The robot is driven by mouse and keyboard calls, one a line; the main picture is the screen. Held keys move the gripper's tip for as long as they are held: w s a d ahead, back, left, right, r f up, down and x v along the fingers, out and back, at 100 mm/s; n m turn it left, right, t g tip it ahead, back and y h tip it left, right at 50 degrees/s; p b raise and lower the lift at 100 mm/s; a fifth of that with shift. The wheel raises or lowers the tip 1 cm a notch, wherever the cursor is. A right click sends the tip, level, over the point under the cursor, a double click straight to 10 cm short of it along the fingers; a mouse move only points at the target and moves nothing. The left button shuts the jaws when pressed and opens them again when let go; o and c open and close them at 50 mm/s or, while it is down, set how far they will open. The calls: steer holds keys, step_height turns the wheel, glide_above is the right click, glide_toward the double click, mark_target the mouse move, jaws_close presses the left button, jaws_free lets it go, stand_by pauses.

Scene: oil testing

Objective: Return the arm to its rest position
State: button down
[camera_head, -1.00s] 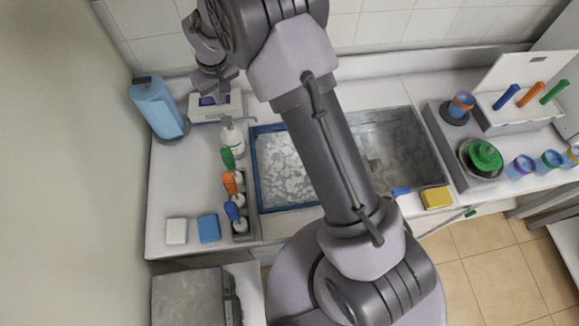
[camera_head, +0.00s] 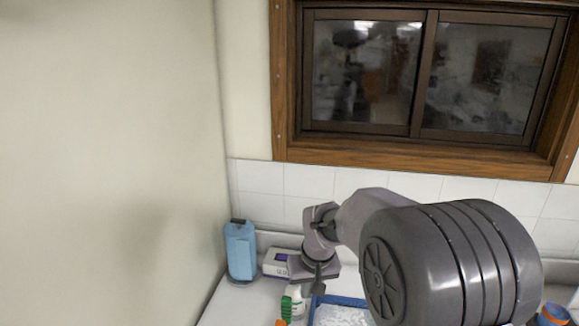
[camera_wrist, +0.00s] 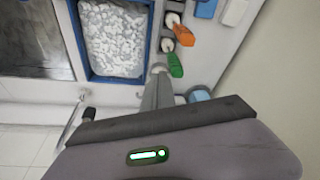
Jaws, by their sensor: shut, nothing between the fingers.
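My arm is folded up in front of the head camera, with its large dark grey joint at the lower right. My gripper (camera_head: 318,288) hangs over the back left of the counter, close to a white bottle with a green top (camera_head: 293,302). Its fingers also show in the wrist view (camera_wrist: 159,70), pointing towards the counter, together and empty. How far they are above the counter is hard to tell. My gripper's body hides the lower part of the wrist view.
A blue container (camera_head: 240,252) and a small white box (camera_head: 277,262) stand by the back wall. A blue-rimmed tray (camera_wrist: 86,70) of whitish lumps lies beside several bottles, one with an orange top (camera_wrist: 184,36). A wood-framed window (camera_head: 415,75) is above.

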steer(key=s+d+m+t+b, duration=0.1)
steer(key=s+d+m+b, duration=0.25)
steer(key=s+b, duration=0.75)
steer(key=s+f+m+b, duration=0.1)
steer(key=s+f+b, duration=0.1)
steer(key=s, duration=0.4)
steer(key=s+d+f+m+t+b, duration=0.1)
steer(key=s+f+b, duration=0.2)
steer(key=s+b, duration=0.1)
steer(key=s+d+f+m+t+y+b, duration=0.1)
steer(key=s+f+b, duration=0.2)
steer(key=s, duration=0.4)
steer(key=shift+s, duration=0.3)
steer(key=shift+d, duration=0.1)
